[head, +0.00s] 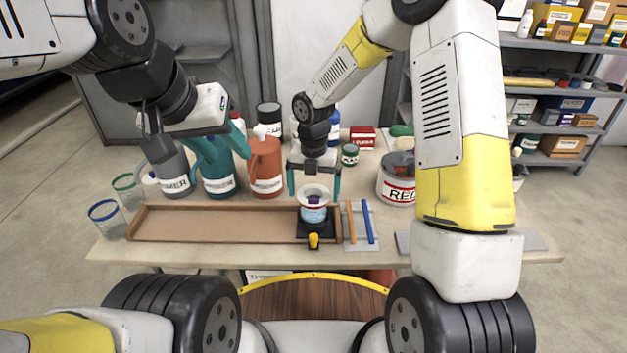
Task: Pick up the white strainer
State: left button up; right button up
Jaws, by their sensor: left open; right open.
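The white strainer (303,193) appears as a pale, wide-rimmed piece on top of a blue-and-white cup (314,215), with something purple showing inside it. The cup stands on a small black base (303,231) with a yellow knob at its front. My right gripper (314,192) points down over the strainer. It is open, with one teal finger on each side of the rim, and I cannot tell if either finger touches. My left gripper (150,135) is open at the upper left, above the grey and teal containers, away from the strainer; its fingertips are partly unclear.
A long brown tray (215,238) lies left of the base. A grey plate with a wooden stick and a blue stick (367,222) lies right. Teal (217,170) and orange (265,165) jugs stand behind the tray. A large labelled tin (396,183) stands at right.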

jog(key=c, duration=1.4)
jog(key=shift+r, duration=0.15)
